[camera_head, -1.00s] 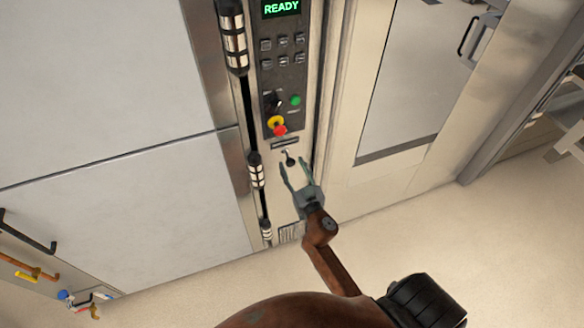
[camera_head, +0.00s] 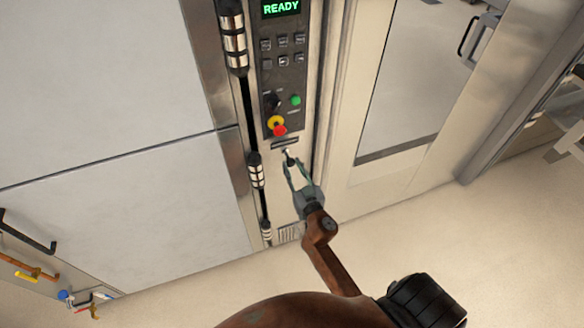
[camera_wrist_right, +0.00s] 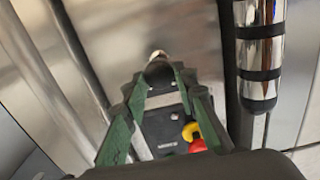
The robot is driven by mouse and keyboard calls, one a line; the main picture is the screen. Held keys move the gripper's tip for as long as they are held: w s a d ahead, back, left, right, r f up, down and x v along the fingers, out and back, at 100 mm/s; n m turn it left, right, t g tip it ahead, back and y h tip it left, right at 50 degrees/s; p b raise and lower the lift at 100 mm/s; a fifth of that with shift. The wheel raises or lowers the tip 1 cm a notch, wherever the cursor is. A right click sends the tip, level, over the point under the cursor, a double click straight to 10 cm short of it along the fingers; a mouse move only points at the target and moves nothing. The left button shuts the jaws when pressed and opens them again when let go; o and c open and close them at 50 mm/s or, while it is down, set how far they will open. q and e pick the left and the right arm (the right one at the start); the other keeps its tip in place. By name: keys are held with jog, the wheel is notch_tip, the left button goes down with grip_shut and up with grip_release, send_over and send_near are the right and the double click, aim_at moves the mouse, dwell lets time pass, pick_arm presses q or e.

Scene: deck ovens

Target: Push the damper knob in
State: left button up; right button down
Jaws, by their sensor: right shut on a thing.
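The damper knob (camera_head: 288,154) is a small metal rod with a dark end, low on the oven's control column, just under a dark slot plate. In the right wrist view its pale tip (camera_wrist_right: 157,55) shows beyond the fingers. My right gripper (camera_head: 292,164) has come up to it from below, its greenish fingers closed in on the knob's dark part, which they partly hide. In the right wrist view the gripper (camera_wrist_right: 160,80) has its fingers converging at the knob. My left gripper is not in view.
Above the knob are a red and yellow emergency stop (camera_head: 278,127), a green button (camera_head: 295,100) and a READY display (camera_head: 281,8). Chrome-banded handles (camera_head: 256,170) run down the column's left side. A glazed door (camera_head: 410,80) is to the right. The floor in front is clear.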

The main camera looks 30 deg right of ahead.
aim_at(291, 165)
jog(key=shift+w, duration=0.15)
jog(key=x, duration=0.2)
jog(key=shift+w, duration=0.3)
jog(key=shift+r, duration=0.15)
jog(key=shift+d, duration=0.1)
jog(key=c, duration=2)
grip_release()
jog(key=o, duration=0.5)
jog(key=shift+w, duration=0.1)
jog(key=shift+c, duration=0.2)
